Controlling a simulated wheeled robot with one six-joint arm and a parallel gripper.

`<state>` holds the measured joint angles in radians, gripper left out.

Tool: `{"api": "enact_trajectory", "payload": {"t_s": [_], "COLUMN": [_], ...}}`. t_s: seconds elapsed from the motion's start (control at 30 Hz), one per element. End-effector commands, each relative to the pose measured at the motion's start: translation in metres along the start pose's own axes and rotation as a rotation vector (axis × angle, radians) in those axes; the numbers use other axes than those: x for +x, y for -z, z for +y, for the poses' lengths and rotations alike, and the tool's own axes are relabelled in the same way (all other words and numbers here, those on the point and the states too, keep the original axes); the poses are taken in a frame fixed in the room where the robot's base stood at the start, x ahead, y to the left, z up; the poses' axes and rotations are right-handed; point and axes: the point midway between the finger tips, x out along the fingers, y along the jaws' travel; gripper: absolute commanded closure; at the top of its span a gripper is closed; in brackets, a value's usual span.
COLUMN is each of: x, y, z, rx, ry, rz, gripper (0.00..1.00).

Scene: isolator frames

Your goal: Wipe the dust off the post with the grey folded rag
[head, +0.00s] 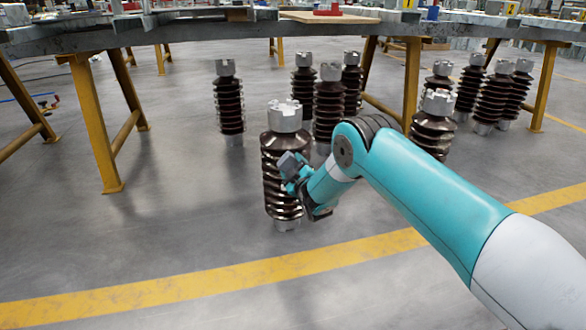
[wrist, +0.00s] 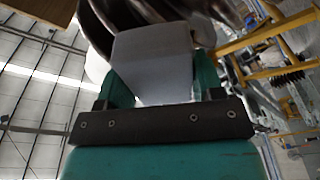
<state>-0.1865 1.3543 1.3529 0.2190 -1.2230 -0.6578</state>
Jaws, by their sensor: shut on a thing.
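The post (head: 270,170) is a dark brown ribbed insulator with a grey metal cap, upright on the floor in the middle of the head view. Its glossy ribs also show at the top of the wrist view (wrist: 155,12). My gripper (head: 298,178) is in front of the post at about its mid height. It is shut on the grey folded rag (wrist: 155,62), which sticks out beyond the fingers toward the ribs. The rag also shows in the head view (head: 291,165), against the post. I cannot tell whether it touches. Part of the post is hidden behind my gripper.
Several similar insulators stand behind, one close at the back (head: 328,105) and one to the right (head: 433,125). A long grey table (head: 200,30) on yellow trestle legs (head: 95,125) runs across the back. The floor at left and front is clear, with a yellow line (head: 200,285).

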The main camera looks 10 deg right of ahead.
Motion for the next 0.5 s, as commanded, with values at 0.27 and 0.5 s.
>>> {"api": "enact_trajectory", "payload": {"t_s": [0.27,0.5], "x": [0.003,0.002], "y": [0.019,0.024], "z": [0.022,0.027], "rx": [0.000,-0.001], "ry": [-0.007,-0.005], "rz": [0.005,0.004], "gripper": [0.58,0.58]}}
